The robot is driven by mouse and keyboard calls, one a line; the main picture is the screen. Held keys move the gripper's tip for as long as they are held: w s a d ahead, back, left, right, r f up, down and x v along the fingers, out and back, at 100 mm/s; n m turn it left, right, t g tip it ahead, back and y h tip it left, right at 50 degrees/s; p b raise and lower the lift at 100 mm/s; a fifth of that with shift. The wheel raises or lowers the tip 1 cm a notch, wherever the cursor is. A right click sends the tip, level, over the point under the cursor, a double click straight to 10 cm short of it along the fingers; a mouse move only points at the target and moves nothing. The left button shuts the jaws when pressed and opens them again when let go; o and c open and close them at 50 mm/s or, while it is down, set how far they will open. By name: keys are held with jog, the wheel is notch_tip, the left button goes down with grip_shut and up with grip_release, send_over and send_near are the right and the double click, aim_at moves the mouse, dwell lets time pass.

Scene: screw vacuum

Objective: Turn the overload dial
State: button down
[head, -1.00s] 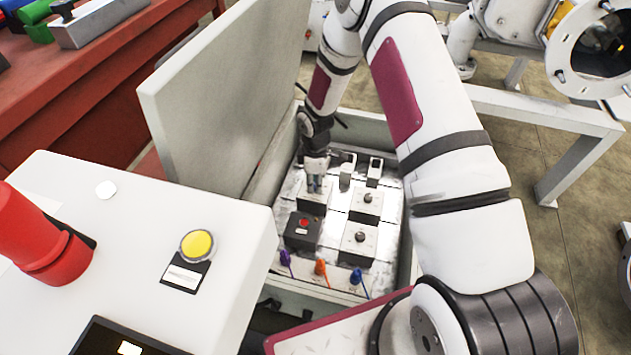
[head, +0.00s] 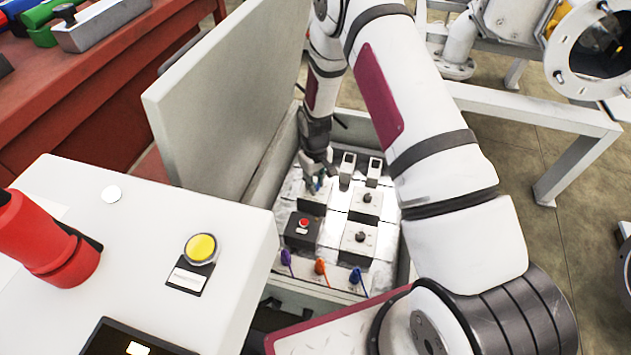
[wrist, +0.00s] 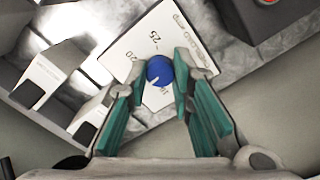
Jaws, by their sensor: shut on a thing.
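The overload dial is a round blue knob (wrist: 157,68) with a pale pointer mark, on a white plate (wrist: 130,45) printed with 20 and 25 and partly hidden lettering. My gripper (wrist: 158,76) has its teal-padded fingers on either side of the knob, shut on it. The pointer mark faces down toward the lower edge of the plate, below the 20. In the head view my gripper (head: 318,185) reaches down onto the back-left block in the open box, where only a bit of blue shows between the fingers.
The box's raised lid (head: 225,100) stands close left of my forearm. Near the dial are a red button (head: 304,223), two black knobs (head: 366,198) and two pale upright blocks (head: 374,170). A white console (head: 130,230) stands at left.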

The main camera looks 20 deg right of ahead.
jog(key=shift+m, duration=0.7)
jog(key=c, duration=1.4)
grip_release()
jog(key=shift+w+r, duration=0.1)
jog(key=shift+r, duration=0.45)
notch_tip(320, 180, up, 11)
